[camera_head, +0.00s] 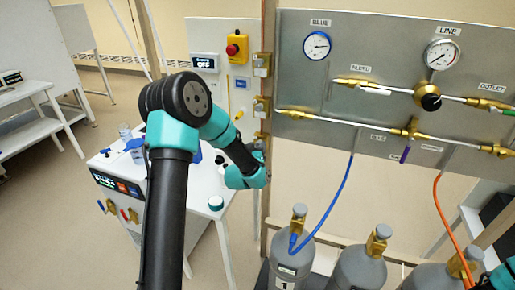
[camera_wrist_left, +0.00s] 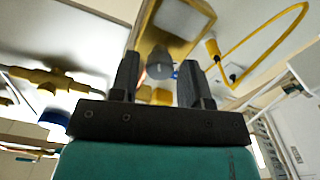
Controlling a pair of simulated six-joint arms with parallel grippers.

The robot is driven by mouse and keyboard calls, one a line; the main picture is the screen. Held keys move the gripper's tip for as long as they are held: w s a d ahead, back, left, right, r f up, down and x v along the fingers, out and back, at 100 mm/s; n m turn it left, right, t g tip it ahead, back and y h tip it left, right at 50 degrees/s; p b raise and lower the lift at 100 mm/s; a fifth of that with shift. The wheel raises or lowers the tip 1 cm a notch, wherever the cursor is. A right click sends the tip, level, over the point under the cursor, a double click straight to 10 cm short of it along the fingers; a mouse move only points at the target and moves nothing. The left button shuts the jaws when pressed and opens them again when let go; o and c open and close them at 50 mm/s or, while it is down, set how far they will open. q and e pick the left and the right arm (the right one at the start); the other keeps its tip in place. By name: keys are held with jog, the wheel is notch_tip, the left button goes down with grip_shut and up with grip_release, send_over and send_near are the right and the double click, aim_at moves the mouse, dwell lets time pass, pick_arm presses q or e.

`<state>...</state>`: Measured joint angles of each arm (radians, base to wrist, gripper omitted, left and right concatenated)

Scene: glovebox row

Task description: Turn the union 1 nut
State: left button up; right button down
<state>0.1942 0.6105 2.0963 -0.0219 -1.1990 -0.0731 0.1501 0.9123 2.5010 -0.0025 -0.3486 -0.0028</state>
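My left gripper (camera_head: 259,152) is at the left edge of the grey panel, beside brass fittings (camera_head: 262,106); its fingers are small and partly hidden in the head view. In the left wrist view the two dark fingers (camera_wrist_left: 158,78) stand apart. A grey rounded part (camera_wrist_left: 160,64) shows between them, with brass behind it; I cannot tell whether they touch it. I cannot tell which fitting is the union 1 nut. A brass valve (camera_head: 298,222) tops the grey cylinder marked 1 (camera_head: 290,271), with a blue hose on it. My right gripper is not clearly visible.
The grey panel (camera_head: 345,95) carries gauges and brass lines. More grey cylinders (camera_head: 356,270) stand at the bottom right. A white cart (camera_head: 205,235) is behind my left arm. A yellow tube (camera_wrist_left: 262,45) loops near the left gripper. Open floor lies at left.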

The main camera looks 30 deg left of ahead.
pick_arm(q)
jog(key=c, duration=0.7)
jog(key=shift+m, duration=3.1)
jog(key=o, duration=0.9)
jog(key=shift+s, duration=0.1)
